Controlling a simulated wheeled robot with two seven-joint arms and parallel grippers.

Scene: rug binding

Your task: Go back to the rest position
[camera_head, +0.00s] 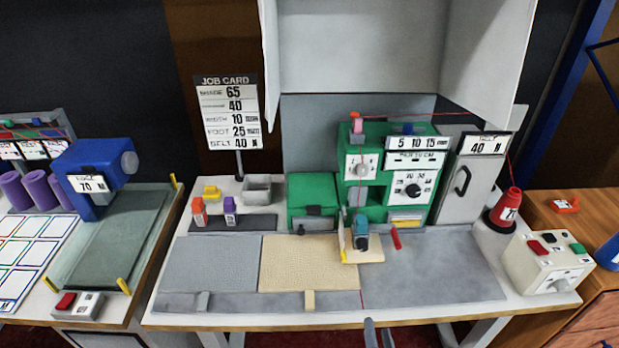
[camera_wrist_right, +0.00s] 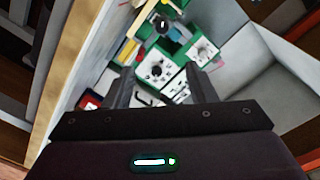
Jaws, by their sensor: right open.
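My right gripper (camera_head: 378,332) shows only as grey fingertips at the bottom edge of the head view, in front of the table's front edge. In the right wrist view my right gripper (camera_wrist_right: 160,85) is open, with its two fingers apart and nothing between them. Beyond the fingers is the green sewing machine (camera_wrist_right: 157,68), seen tilted. The machine (camera_head: 340,180) stands at the back middle of the table in the head view, apart from the gripper. My left gripper is not in view.
The work table (camera_head: 230,320) carries a beige rug piece (camera_head: 290,265), a red thread cone (camera_head: 507,208) and a button box (camera_head: 548,265). A job card (camera_head: 230,112) stands at the back. A blue machine (camera_head: 95,175) stands on the left table. The grey surface at right front is clear.

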